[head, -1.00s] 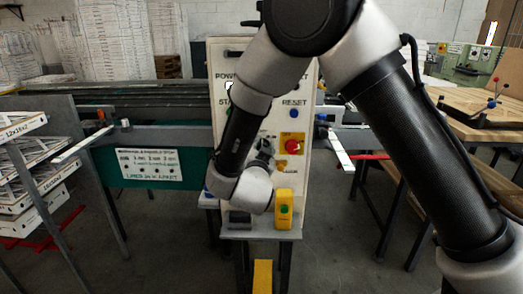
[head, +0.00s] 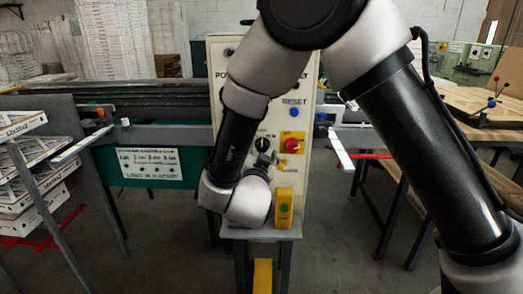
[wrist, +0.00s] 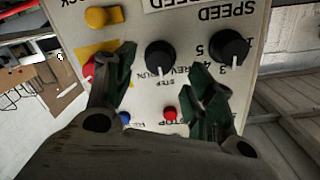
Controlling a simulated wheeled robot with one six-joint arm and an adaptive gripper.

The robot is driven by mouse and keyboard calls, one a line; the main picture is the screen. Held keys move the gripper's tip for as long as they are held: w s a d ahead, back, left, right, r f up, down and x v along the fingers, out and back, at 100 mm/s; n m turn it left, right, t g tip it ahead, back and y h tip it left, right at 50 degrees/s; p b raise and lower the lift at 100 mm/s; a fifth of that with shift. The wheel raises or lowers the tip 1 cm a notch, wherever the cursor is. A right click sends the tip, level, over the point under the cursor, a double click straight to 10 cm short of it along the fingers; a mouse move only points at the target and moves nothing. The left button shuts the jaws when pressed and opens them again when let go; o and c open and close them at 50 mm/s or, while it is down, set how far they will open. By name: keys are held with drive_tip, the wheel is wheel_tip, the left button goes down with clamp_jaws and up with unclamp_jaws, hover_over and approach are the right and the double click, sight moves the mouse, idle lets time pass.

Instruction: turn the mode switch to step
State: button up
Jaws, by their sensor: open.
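The mode switch is a round black knob (wrist: 160,57) with a white pointer mark, on the pale control panel (wrist: 140,110). In the upside-down wrist view its pointer faces down, towards small labels including RUN, REV and STEP. I cannot tell exactly which label it meets. The knob (head: 262,145) also shows in the head view, left of the red button. My gripper (wrist: 166,64) is open, with its dark green fingers on either side of the knob in the wrist view. I see no contact with the knob. In the head view my arm hides part of the panel.
A black speed knob (wrist: 228,48) lies close beside my right finger in the wrist view. A red button (head: 292,146) on a yellow plate and a yellow knob (wrist: 97,18) lie on the other side. A yellow box (head: 284,210) stands on the ledge below the panel.

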drive_tip(key=s, duration=0.7)
drive_tip(key=shift+s+a+r, duration=0.15)
drive_tip(key=shift+s+a, duration=0.05)
drive_tip(key=shift+a, duration=0.05)
